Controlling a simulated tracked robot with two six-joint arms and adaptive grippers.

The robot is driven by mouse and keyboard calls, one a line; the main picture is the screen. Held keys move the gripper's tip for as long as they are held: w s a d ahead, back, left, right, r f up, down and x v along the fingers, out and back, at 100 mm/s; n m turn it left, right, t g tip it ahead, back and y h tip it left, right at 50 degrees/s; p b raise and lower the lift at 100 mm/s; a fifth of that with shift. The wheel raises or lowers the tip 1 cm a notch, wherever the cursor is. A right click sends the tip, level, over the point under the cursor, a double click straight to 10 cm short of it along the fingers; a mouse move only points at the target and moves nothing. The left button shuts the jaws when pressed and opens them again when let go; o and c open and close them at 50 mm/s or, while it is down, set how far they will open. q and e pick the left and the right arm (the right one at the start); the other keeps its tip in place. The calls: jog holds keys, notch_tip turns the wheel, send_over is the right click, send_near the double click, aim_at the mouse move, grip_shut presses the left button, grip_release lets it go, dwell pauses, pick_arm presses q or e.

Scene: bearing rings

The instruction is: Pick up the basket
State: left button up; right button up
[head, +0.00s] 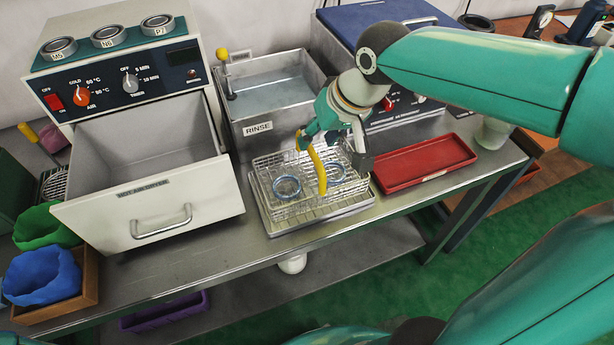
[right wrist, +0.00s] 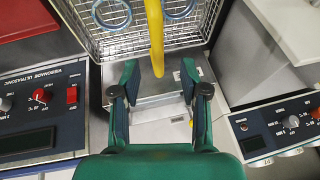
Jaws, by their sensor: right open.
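The wire basket (head: 285,208) stands on a grey metal tray on the bench, in front of the rinse tank. It has a yellow arched handle (head: 317,168) and holds two blue rings (head: 287,187). My right gripper (head: 332,150) is open above the basket, its fingers to either side of the handle in the head view. In the right wrist view the basket mesh (right wrist: 110,43) is at the top, and the handle's end (right wrist: 157,62) shows between the open fingers without visible contact. Its exact depth is hard to tell. My left gripper is not in view.
The rinse tank (head: 258,125) stands behind the basket. The hot air dryer's open drawer (head: 150,212) is to the left, and a red tray (head: 425,162) to the right. A blue-lidded machine (head: 365,22) is behind. Blue and green bins (head: 42,275) stand far left.

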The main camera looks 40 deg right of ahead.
aim_at(311, 147)
jog(key=shift+x, duration=3)
jog(key=shift+w+d, duration=0.1)
jog(key=shift+d, duration=0.05)
jog(key=shift+r, duration=0.1)
grip_shut()
